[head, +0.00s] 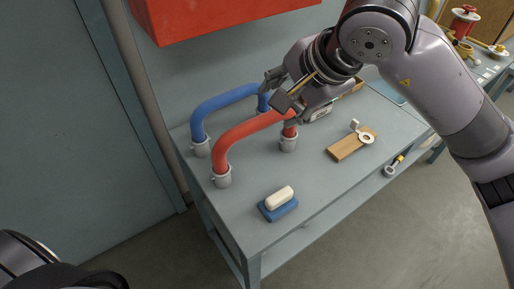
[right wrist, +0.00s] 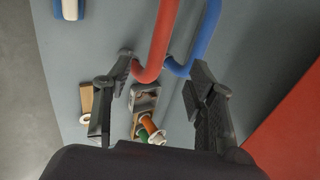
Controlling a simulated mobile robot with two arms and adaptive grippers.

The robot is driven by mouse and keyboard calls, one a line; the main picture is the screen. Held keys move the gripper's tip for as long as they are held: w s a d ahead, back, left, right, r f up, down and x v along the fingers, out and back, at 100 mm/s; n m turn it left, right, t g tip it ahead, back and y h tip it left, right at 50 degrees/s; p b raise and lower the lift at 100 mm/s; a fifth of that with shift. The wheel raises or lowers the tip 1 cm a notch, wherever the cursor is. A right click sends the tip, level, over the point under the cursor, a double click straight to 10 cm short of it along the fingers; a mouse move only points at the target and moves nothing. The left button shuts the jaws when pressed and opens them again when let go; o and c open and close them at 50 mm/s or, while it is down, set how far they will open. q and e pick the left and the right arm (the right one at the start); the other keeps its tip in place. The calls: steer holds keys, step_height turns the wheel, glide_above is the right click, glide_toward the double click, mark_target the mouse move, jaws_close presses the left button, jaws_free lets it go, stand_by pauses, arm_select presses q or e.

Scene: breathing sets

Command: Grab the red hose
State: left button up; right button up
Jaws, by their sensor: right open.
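The red hose (head: 247,126) is an arch with both ends in grey cups on the workbench, in front of a similar blue hose (head: 224,100). My right gripper (head: 277,88) is open above the hoses' right ends and covers part of them in the head view. In the right wrist view the red hose (right wrist: 158,45) bends between the spread fingers of the right gripper (right wrist: 160,72), and its end passes behind the left finger. The blue hose (right wrist: 207,35) lies nearer the right finger. Contact with either hose cannot be told. My left gripper is not in view.
A red cabinet (head: 215,18) hangs above the back of the workbench (head: 245,205). A blue block with a white piece (head: 280,197) lies in front. A wooden board with a ring (head: 352,146) lies to the right. Bare bench top lies between them.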

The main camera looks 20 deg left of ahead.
mark_target(260, 121)
steer(key=p+x, duration=0.2)
steer(key=x, duration=0.8)
steer(key=shift+a+f, duration=0.2)
steer(key=p+x, duration=0.1)
steer(key=x, duration=0.1)
steer(key=p+x, duration=0.1)
steer(key=x, duration=0.1)
steer(key=shift+w+a+f, duration=0.1)
steer(key=shift+w+f, duration=0.15)
steer(key=shift+w, duration=0.25)
steer(key=shift+w+a+f, duration=0.1)
steer(key=shift+f, duration=0.15)
steer(key=shift+c, duration=0.2)
jaws_close()
steer(key=shift+r, duration=0.1)
